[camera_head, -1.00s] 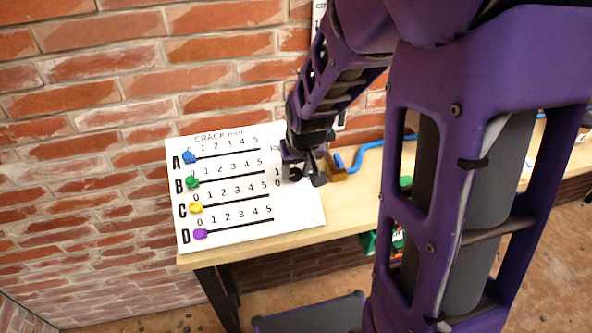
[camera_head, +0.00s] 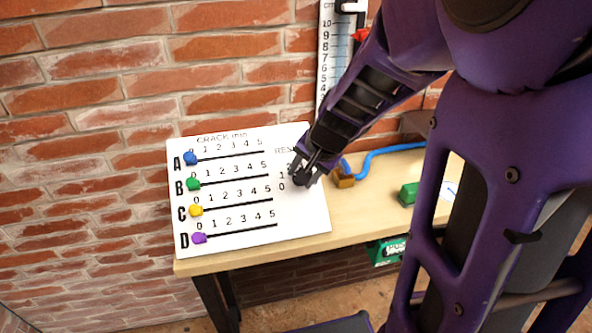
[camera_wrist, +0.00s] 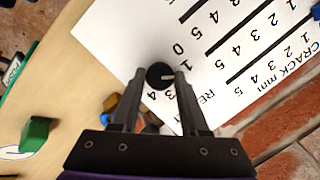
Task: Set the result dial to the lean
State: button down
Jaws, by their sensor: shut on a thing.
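The white panel (camera_head: 250,232) lies on the wooden table and carries the result dial. In the wrist view the dial is a round black knob (camera_wrist: 159,75) with a white pointer line pointing right. Numbers 0, 1, 3 and 4 show around it; a finger covers the spot the line points towards. My gripper (camera_head: 303,174) is over the dial, its fingertips (camera_wrist: 160,77) closed on the knob's two sides. In the head view the gripper mostly hides the dial. A vertical ruler (camera_head: 335,60) with a red marker (camera_head: 361,34) stands against the wall.
Blue (camera_head: 191,158), green (camera_head: 194,184), yellow (camera_head: 196,211) and purple (camera_head: 199,238) sliders sit at the 0 end of rows A to D.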

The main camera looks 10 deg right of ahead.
jog(key=m+t+b, duration=0.1)
jog(key=m+b, duration=0.1)
jog(key=m, duration=0.4)
jog(key=shift+d+y+b, duration=0.1)
jog(key=shift+y+b, duration=0.2)
dwell(0.4)
jog(key=shift+c, duration=2.1)
grip_release()
jog(key=shift+r, duration=0.1)
